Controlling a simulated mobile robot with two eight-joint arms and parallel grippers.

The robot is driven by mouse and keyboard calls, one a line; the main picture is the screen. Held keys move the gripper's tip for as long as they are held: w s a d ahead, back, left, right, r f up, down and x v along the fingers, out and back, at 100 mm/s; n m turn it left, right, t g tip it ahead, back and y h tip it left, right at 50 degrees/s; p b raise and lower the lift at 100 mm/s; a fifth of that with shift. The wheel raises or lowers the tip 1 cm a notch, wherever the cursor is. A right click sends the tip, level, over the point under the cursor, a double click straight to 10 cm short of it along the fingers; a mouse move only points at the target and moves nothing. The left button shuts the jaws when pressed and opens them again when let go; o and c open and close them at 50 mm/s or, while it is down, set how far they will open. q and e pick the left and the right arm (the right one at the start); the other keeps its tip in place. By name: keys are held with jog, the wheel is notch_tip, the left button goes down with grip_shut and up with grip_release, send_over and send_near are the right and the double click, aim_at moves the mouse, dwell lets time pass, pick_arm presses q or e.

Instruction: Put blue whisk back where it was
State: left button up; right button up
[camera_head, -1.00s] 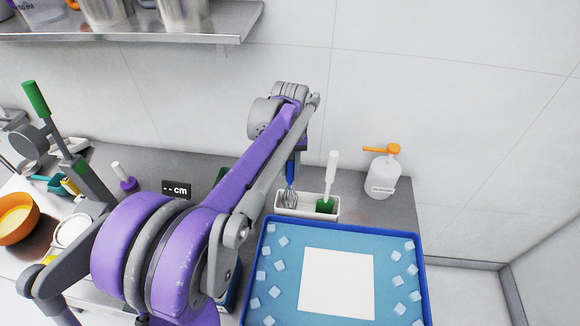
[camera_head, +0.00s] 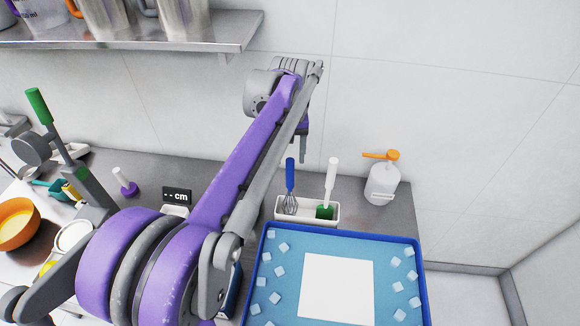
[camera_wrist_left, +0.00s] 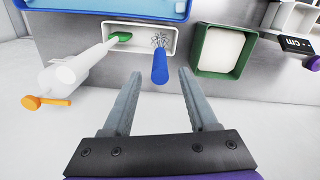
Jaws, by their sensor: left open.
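The blue whisk (camera_head: 290,178) stands upright, leaning slightly, in a white holder (camera_head: 313,220), wire end down and blue handle up. In the left wrist view the blue handle (camera_wrist_left: 160,66) points toward my left gripper (camera_wrist_left: 160,92), and the wires rest in the holder's end. My left gripper is open, its two fingers apart and empty, with the handle's end lying just beyond and between them. In the head view my left gripper (camera_head: 302,150) hangs above and behind the whisk, clear of it. My right gripper is not in view.
A green brush with a white handle (camera_head: 330,182) shares the holder. A white bottle with an orange pump (camera_head: 382,182) stands to the right. A blue tray (camera_head: 262,262) lies in front. In the wrist view a green container (camera_wrist_left: 200,52) is beside the holder. A shelf (camera_head: 200,38) overhangs at upper left.

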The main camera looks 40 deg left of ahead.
pick_arm(q)
notch_tip(320, 180, up, 5)
jog(key=shift+f, duration=0.15)
jog(key=s+d+f+m+t, duration=0.5)
jog(key=s+d+f+m, duration=0.3)
jog(key=s+d+f, duration=0.8)
jog(key=shift+d+f, duration=0.2)
jog(key=shift+d, duration=0.05)
dwell(0.4)
